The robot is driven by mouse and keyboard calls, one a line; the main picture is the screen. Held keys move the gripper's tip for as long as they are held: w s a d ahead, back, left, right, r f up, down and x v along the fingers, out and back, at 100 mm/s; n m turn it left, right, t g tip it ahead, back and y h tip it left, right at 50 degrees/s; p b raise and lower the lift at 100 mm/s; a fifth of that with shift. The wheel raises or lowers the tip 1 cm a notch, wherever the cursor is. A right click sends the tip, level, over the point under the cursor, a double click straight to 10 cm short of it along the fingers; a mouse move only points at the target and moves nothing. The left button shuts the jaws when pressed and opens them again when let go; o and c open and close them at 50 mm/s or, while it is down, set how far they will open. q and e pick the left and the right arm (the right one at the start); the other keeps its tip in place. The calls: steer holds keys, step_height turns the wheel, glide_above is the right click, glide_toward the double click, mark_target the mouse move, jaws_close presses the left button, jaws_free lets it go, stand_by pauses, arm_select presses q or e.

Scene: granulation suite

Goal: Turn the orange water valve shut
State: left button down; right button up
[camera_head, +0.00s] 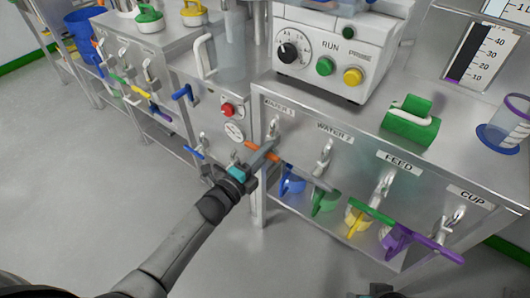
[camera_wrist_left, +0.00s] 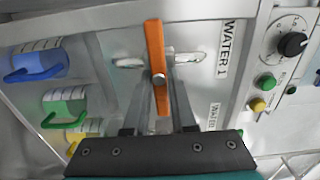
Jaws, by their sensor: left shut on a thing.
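The orange valve handle (camera_head: 273,156) is on the WATER 1 tap (camera_head: 274,128) on the front of the steel bench. My left gripper (camera_head: 262,153) is shut on this handle near its middle. In the left wrist view, the orange handle (camera_wrist_left: 154,45) lies crosswise to the pale tap pipe (camera_wrist_left: 187,58), and the two fingers of my left gripper (camera_wrist_left: 160,90) reach it on either side of its pivot. The gripper hides part of the handle in the head view. A dark part at the bottom edge of the head view may be my right gripper (camera_head: 376,290); its jaws cannot be made out.
The FEED tap has a green handle (camera_head: 371,212) and the CUP tap a purple one (camera_head: 436,248). Colored jugs, one of them green (camera_head: 325,201), stand below the taps. A control box (camera_head: 335,50) stands on the bench. The floor (camera_head: 90,200) at left is clear.

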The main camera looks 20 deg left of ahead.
steer(key=shift+w+r, duration=0.1)
steer(key=shift+r, duration=0.1)
stand_by(0.3)
arm_select(q)
steer(key=c, duration=0.8)
jaws_free()
steer(key=shift+o, duration=0.2)
arm_select(e)
steer(key=shift+d+f, duration=0.1)
arm_select(q)
steer(key=shift+s, duration=0.1)
steer(key=p+v, duration=0.4)
steer(key=v, duration=1.1)
arm_select(e)
steer(key=s+f+g, duration=0.1)
steer(key=s+f, duration=0.2)
steer(key=f, duration=0.5)
steer(key=shift+s+d+g, duration=0.25)
steer(key=shift+s+g, duration=0.05)
steer(key=shift+s, duration=0.1)
steer(key=shift+f, duration=0.1)
